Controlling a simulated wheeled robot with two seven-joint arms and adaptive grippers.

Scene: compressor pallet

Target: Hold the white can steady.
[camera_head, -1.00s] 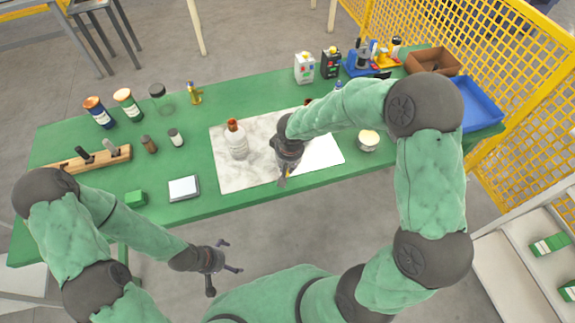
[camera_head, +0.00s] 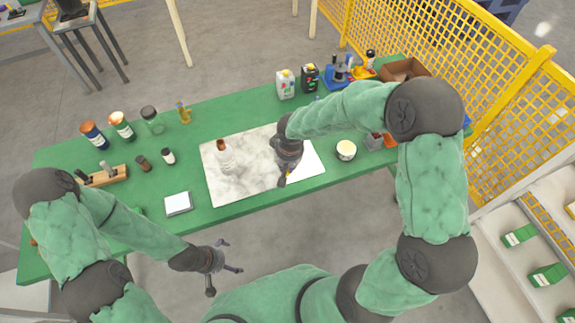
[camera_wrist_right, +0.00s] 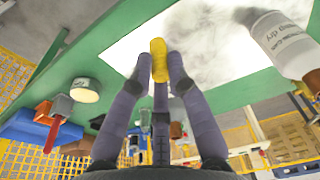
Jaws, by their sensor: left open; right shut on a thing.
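A small white can (camera_head: 346,150) with a pale top stands on the green bench, just right of the white marbled mat (camera_head: 215,190). The can also shows at the left in the right wrist view (camera_wrist_right: 85,90). My right gripper (camera_head: 284,180) is over the mat's front right part, left of the can and apart from it. In the wrist view its fingers (camera_wrist_right: 159,62) are shut on a small yellow thing (camera_wrist_right: 158,47). The rest of that thing is hidden. My left gripper (camera_head: 227,266) is open and empty in front of the bench, well away from the can.
A white-topped square device (camera_head: 178,204) lies near the front edge. Jars, cartons (camera_head: 286,84) and a blue machine (camera_head: 336,77) stand along the back. Yellow fencing (camera_head: 490,75) is at the right.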

